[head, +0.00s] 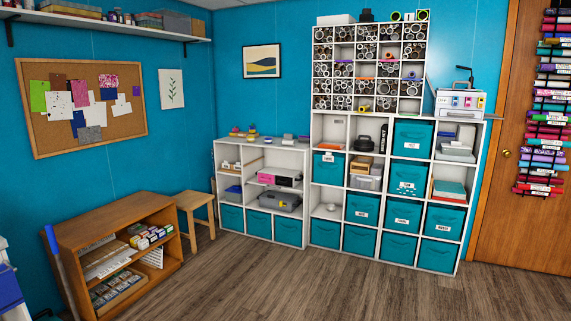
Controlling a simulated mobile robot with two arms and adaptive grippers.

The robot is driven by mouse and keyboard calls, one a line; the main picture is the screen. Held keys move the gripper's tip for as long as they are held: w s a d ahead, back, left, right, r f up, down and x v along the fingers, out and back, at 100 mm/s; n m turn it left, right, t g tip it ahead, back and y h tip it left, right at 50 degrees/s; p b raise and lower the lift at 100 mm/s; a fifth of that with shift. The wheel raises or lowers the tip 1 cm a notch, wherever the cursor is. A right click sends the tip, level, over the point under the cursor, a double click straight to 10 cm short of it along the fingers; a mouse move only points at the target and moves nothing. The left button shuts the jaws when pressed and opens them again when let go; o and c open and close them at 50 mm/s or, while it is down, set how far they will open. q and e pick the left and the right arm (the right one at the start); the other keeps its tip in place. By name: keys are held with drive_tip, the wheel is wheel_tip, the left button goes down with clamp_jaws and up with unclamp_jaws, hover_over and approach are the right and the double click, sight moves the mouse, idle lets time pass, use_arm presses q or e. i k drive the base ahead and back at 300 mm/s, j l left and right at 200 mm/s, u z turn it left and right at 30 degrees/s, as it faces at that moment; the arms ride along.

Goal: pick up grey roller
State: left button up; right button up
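I cannot single out a grey roller for sure in the head view. Many rolls stand end-on in the white cubby grid (336,47) high on the back wall, most with pale or grey ends. More rolls in several colours hang in a column on the wooden door (521,100) at the right, some of them dark or greyish. A small grey item (288,137) lies on top of the low white shelf (219,170); its exact shape is too small to tell. Neither of my grippers is in view.
A brown wooden shelf unit (100,212) stands at the front left, beside a small wooden stool (192,199). Tall white cubbies with teal bins (412,139) stand along the back wall. A white machine (460,103) sits on top. The wooden floor (330,290) in the middle is clear.

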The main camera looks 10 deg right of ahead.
sight(288, 137)
drive_tip(key=i, duration=4.5)
drive_tip(key=i+z, duration=0.1)
drive_tip(key=i, duration=0.35)
drive_tip(key=i+j+z, duration=0.15)
drive_tip(key=i, duration=0.3)
drive_tip(key=i+j+z, duration=0.1)
drive_tip(key=i, duration=0.4)
drive_tip(key=i+j+z, duration=0.15)
drive_tip(key=i, duration=0.3)
